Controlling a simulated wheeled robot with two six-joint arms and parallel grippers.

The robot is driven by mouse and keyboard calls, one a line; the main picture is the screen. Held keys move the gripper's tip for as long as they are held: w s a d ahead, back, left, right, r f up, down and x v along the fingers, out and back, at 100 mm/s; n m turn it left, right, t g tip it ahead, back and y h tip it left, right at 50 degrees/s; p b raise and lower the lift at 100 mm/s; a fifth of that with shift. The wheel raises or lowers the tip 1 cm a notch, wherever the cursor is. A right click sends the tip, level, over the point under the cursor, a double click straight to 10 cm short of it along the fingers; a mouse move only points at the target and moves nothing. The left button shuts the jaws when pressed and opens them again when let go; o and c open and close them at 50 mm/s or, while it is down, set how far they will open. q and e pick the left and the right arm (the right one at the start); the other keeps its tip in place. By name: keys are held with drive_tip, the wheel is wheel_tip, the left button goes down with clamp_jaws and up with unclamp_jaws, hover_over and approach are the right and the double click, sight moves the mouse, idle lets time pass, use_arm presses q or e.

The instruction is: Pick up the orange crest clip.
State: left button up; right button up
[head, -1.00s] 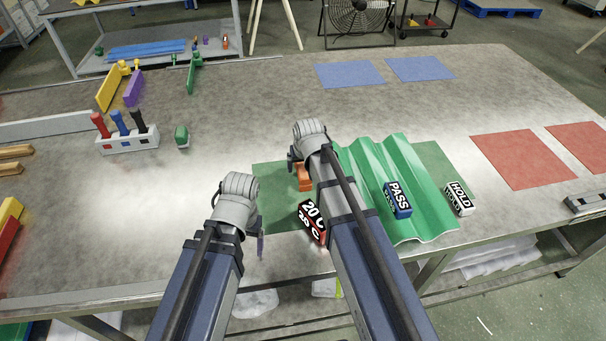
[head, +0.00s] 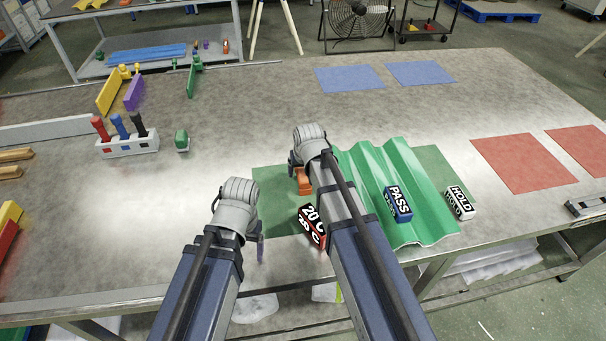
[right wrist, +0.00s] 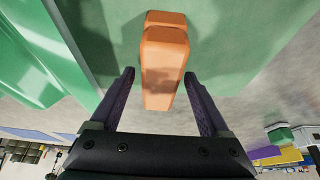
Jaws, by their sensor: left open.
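The orange crest clip (head: 304,183) stands at the left edge of the green corrugated sheet (head: 375,165), partly hidden in the head view by my right arm. In the right wrist view the clip (right wrist: 163,60) lies between the two fingers of my right gripper (right wrist: 159,75), with a gap on each side. My right gripper (head: 295,168) is open and close to the clip. My left gripper (head: 260,238) is open and empty over the table front, left of the green mat (head: 272,190); its fingers are mostly hidden behind the wrist.
A red-and-black 20 C block (head: 311,226) stands in front of the clip, beside my right arm. A PASS block (head: 398,203) sits on the sheet and a HOLD block (head: 460,203) to its right. A tool holder (head: 128,146) stands at left.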

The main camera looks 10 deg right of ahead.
sight(303, 169)
clamp_jaws()
idle(0.4)
use_arm(q)
drive_tip(key=shift+r, duration=0.1)
use_arm(e)
drive_tip(key=shift+r, duration=0.1)
wheel_tip(303, 169, up, 10)
drive_tip(key=p, duration=1)
drive_tip(key=shift+r+p, duration=0.25)
drive_tip(key=shift+p, duration=0.05)
use_arm(q)
wheel_tip(303, 169, up, 11)
drive_tip(key=shift+p, duration=0.3)
use_arm(e)
drive_tip(key=w+d+m+g+h, duration=0.2)
drive_tip(key=d+m+g+h, duration=0.2)
drive_tip(key=d+m, duration=1.3)
drive_tip(key=d, duration=0.6)
drive_tip(key=shift+w+r+m, duration=0.2)
drive_tip(key=shift+r+m, duration=0.05)
drive_tip(key=shift+m, duration=0.05)
